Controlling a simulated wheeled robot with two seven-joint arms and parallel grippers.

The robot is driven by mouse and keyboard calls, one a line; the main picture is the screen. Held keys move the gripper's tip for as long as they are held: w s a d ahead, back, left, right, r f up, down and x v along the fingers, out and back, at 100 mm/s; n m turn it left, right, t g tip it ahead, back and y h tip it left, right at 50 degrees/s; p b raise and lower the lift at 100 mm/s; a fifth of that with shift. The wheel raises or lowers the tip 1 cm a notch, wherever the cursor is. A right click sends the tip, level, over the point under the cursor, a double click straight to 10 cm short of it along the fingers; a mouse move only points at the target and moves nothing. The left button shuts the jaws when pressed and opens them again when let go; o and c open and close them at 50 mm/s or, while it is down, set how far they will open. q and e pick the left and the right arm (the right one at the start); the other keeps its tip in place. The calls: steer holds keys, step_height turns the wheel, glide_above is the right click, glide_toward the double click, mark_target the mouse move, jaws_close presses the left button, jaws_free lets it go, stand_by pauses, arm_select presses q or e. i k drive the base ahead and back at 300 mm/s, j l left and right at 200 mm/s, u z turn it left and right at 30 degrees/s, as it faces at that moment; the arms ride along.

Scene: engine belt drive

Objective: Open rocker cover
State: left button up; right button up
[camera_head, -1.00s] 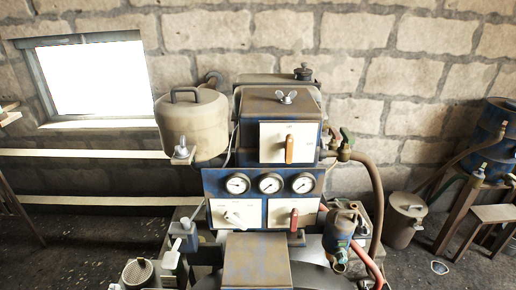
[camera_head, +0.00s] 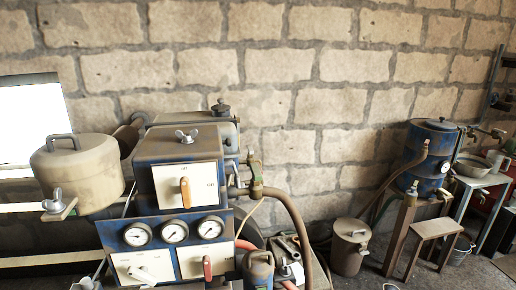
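The engine stands at the lower left. Its upper blue-brown box (camera_head: 160,149), which may be the rocker cover, is closed, with a metal wing nut (camera_head: 187,136) on top. A cream plate with an orange handle (camera_head: 185,192) is on its front. A beige canister (camera_head: 78,172) with a top handle and a side wing nut (camera_head: 54,203) sits to the left. Below the box is a blue panel with three gauges (camera_head: 175,232), then a plate with a white lever (camera_head: 143,274) and one with a red lever (camera_head: 207,267). Neither gripper is in view.
A hose (camera_head: 292,215) curves down right of the engine. A beige lidded can (camera_head: 349,246) stands on the floor. Further right are a blue drum (camera_head: 428,160), a small stool (camera_head: 436,228) and a table with a bowl (camera_head: 472,167). A stone wall is behind.

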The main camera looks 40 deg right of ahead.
mark_target(160, 146)
steer(key=l+z, duration=0.3)
steer(key=l, duration=0.85)
steer(key=l+u, duration=0.15)
steer(key=l, duration=0.4)
steer(key=k+l+u, duration=0.1)
steer(key=l, duration=0.5)
